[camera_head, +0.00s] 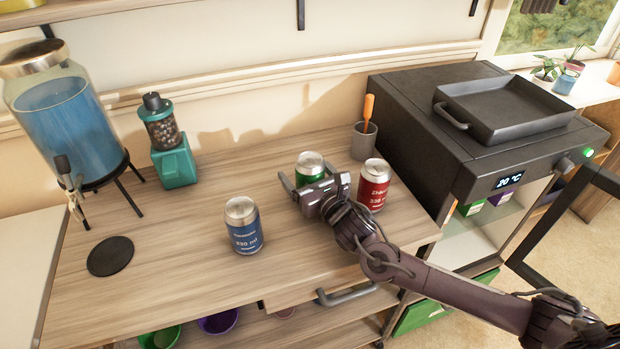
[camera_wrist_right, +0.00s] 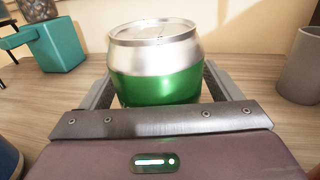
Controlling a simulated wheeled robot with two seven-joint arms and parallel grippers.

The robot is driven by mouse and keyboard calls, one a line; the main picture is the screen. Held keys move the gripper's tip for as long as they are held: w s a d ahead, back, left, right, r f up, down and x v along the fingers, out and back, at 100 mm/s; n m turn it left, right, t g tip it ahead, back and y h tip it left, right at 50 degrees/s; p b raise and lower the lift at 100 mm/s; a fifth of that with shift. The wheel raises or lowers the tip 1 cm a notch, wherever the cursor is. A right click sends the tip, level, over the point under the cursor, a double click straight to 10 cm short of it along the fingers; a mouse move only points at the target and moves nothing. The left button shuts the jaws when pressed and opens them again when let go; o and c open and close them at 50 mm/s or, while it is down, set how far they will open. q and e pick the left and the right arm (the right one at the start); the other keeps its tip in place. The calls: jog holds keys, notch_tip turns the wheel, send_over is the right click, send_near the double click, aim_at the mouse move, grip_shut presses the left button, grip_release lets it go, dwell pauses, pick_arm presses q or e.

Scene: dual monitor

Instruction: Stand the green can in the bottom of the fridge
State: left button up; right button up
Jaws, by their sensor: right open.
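The green can (camera_head: 310,168) stands upright on the wooden counter, partly hidden behind my right gripper. My right gripper (camera_head: 309,183) is open, with one finger on each side of the can. In the right wrist view the can (camera_wrist_right: 154,65) is between the fingers, its silver top visible and its lower part hidden by the gripper body. I cannot tell whether the fingers touch it. The small black fridge (camera_head: 430,125) is at the right, its glass door (camera_head: 575,235) swung open. Its lower space is partly visible, with green and purple boxes on a shelf. My left gripper is not in view.
A red can (camera_head: 374,184) stands close right of the gripper, and a blue can (camera_head: 243,226) stands to the left. A grey cup (camera_head: 364,141) is behind. A tray (camera_head: 505,108) sits on the fridge. A water dispenser (camera_head: 65,115) and teal grinder (camera_head: 172,150) stand left.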

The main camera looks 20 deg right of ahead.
jog(key=c, duration=1.4)
jog(key=shift+r, duration=0.1)
notch_tip(320, 180, up, 20)
